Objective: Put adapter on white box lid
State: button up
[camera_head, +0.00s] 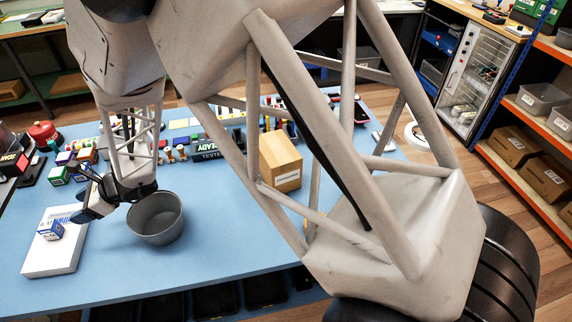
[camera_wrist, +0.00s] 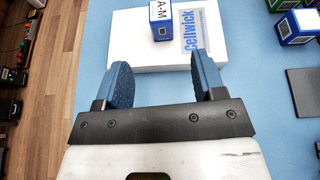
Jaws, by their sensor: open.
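The adapter, a small blue-and-white box marked "A-M" (camera_head: 50,229), sits upright on the white box lid (camera_head: 52,262) at the left of the table. In the wrist view the adapter (camera_wrist: 161,22) stands on the lid (camera_wrist: 126,50), left of the blue "Cellwick" print. My gripper (camera_wrist: 160,65) is open and empty, with its two blue fingers spread apart. The fingers are on the near side of the adapter and do not touch it. In the head view my gripper (camera_head: 84,202) is just right of and above the white box.
A grey round bin (camera_head: 156,218) stands close to the right of my gripper. A cardboard box (camera_head: 281,163) stands further right. Several small coloured boxes (camera_head: 60,175) and stamps line the back left. The blue table (camera_head: 190,272) is clear in front of the bin.

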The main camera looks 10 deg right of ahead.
jog(key=s+d+r+n+h, duration=0.2)
jog(key=d+r+n, duration=0.4)
jog(key=d, duration=0.7)
jog(key=s+d+r+n+h, duration=0.2)
jog(key=s+d+r+n, duration=0.1)
jog(key=d+r, duration=0.8)
jog(key=s+d+r+n+t+h, duration=0.1)
jog(key=s+d, duration=0.4)
jog(key=d, duration=0.6)
jog(key=s+d+r+n+t+h, duration=0.1)
jog(key=s+d+n+h, duration=0.3)
jog(key=d, duration=0.7)
jog(key=s+d+r+n+h, duration=0.1)
jog(key=s+d+n+h, duration=0.2)
jog(key=s+d, duration=0.4)
jog(key=d+h, duration=0.1)
jog(key=d, duration=0.4)
jog(key=shift+s+r+t+h, duration=0.25)
jog(key=shift+r+t+h, duration=0.05)
jog(key=shift+r+t, duration=0.1)
